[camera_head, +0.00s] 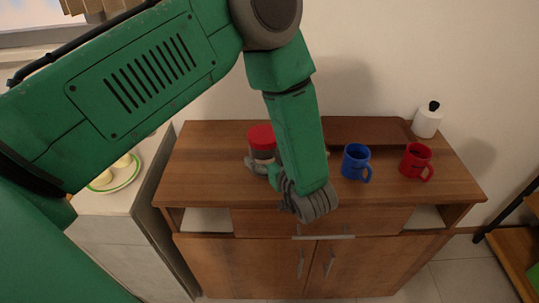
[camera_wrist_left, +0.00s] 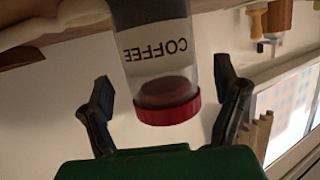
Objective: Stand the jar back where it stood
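The jar (camera_head: 261,141) is clear with a red lid and stands upright on the wooden cabinet top, left of its middle. In the left wrist view the picture is upside down, and the jar (camera_wrist_left: 158,50) shows a COFFEE label and dark contents. My left gripper (camera_head: 283,178) is at the jar, and my arm hides part of both. In the left wrist view its two fingers (camera_wrist_left: 163,85) are spread on either side of the jar, with a gap at each side. My right gripper is not in view.
A blue mug (camera_head: 355,162) and a red mug (camera_head: 415,161) stand to the right on the cabinet top (camera_head: 210,165). A white bottle with a black top (camera_head: 427,121) stands at the back right. A plate with food (camera_head: 118,176) is on the left counter.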

